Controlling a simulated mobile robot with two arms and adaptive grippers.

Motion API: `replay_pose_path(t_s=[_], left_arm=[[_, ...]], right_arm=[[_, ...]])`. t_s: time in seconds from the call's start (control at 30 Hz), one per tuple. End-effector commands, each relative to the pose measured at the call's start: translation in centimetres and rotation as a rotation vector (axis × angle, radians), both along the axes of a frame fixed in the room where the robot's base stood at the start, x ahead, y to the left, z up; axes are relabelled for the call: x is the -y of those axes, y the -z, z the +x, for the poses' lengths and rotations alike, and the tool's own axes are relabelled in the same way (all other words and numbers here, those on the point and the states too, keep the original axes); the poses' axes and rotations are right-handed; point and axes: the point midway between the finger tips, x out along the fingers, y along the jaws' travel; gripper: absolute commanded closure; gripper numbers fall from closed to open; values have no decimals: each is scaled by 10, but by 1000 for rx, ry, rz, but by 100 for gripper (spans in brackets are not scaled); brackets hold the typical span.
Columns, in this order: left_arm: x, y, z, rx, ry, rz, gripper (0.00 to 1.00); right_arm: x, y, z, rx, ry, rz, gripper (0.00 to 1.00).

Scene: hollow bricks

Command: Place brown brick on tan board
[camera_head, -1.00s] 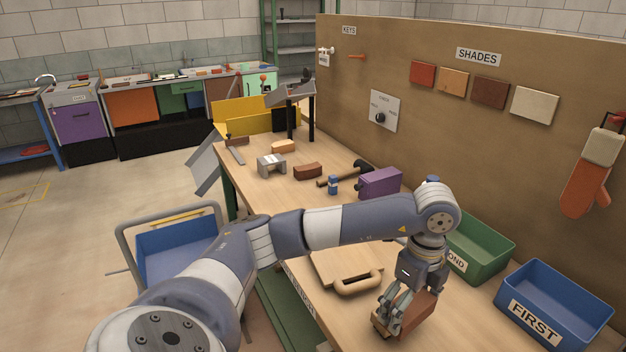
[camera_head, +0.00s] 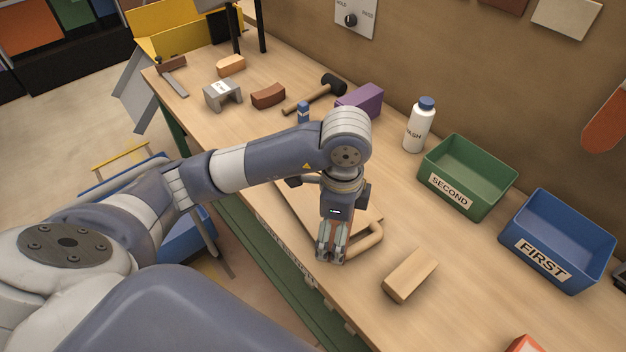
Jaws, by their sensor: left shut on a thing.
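The tan board (camera_head: 368,217) lies flat on the workbench, partly covered by my left arm; its looped handle (camera_head: 368,243) points toward the front right. My left gripper (camera_head: 331,258) points down over the board's near side, beside the handle. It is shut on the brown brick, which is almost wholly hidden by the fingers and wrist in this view. I cannot tell whether the brick touches the board. Another brown brick (camera_head: 268,96) lies farther back on the bench. My right gripper is not in view.
A tan brick (camera_head: 410,276) lies right of the handle. A green SECOND bin (camera_head: 466,192), a blue FIRST bin (camera_head: 560,255) and a white bottle (camera_head: 419,128) stand along the back. A mallet (camera_head: 312,98) and purple block (camera_head: 360,102) lie beyond my arm.

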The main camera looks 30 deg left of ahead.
Motion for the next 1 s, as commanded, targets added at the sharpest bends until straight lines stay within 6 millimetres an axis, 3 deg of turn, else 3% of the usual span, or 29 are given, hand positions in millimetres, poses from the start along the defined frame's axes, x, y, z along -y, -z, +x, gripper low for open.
replay_pose_path(t_s=[0.1,0.6,0.83,1.0], left_arm=[[-16,6,21,5,-9,1,49],[-84,10,107,2,-4,1,49],[-95,14,120,1,-1,0,49],[-95,35,119,-1,-2,1,49]], right_arm=[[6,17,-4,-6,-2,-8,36],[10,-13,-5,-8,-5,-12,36],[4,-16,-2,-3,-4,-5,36],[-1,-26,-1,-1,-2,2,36]])
